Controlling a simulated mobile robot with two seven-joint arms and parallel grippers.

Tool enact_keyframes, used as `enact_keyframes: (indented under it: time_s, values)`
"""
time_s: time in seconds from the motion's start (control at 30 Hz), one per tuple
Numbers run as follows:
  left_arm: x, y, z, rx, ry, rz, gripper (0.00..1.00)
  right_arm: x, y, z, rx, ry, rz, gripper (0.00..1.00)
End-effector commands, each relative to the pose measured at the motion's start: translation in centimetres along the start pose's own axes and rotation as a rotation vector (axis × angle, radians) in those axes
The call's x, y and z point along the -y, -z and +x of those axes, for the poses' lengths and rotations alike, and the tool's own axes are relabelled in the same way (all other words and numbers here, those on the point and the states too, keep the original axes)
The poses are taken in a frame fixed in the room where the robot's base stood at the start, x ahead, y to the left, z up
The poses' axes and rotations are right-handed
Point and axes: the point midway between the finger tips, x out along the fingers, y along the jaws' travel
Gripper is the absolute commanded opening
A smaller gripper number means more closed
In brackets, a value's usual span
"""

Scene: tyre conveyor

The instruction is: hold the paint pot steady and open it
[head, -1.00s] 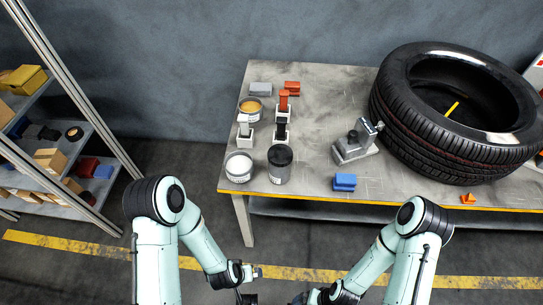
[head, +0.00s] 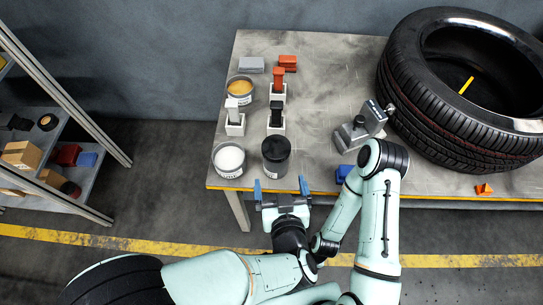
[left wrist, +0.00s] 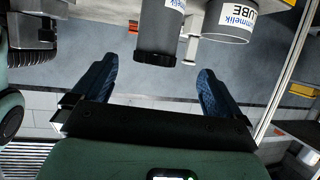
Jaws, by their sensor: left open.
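A dark pot (head: 276,152) with a dark top stands upright at the table's front left. It also shows in the left wrist view (left wrist: 162,25), with part of a label. A pot with a white top (head: 229,158) stands just left of it. A pot with an orange-yellow top (head: 240,88) stands farther back. Which one is the paint pot I cannot tell. My left gripper (head: 281,188) is open and empty at the table's front edge, its blue fingers pointing toward the dark pot, apart from it. My right gripper is hidden behind the arms.
A grey device (head: 352,135) and a big tyre (head: 430,110) are to the right. My right arm crosses the front edge near a blue block (head: 343,173).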

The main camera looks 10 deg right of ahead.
Motion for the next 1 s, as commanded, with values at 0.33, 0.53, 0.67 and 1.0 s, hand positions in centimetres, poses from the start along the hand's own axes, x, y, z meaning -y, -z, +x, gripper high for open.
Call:
enact_keyframes:
  time_s: [0.33, 0.53, 0.67, 1.0]
  values:
    - [0.1, -0.1, 6.4, 0.002, 0.003, 0.001, 1.00, -0.3, -0.1, 0.9, 0.004, -0.001, 0.001, 1.00]
    - [0.0, 0.0, 7.7, 0.002, 0.001, 0.000, 1.00, -0.4, -0.1, 1.0, 0.004, -0.001, 0.001, 1.00]
    - [-0.2, 0.3, 9.5, 0.001, 0.003, 0.000, 1.00, -0.4, -0.1, 1.2, 0.004, -0.001, 0.001, 1.00]
    - [-0.3, 0.4, 12.6, 0.002, 0.000, 0.000, 1.00, -0.5, 0.1, 1.4, 0.000, 0.000, 0.001, 1.00]
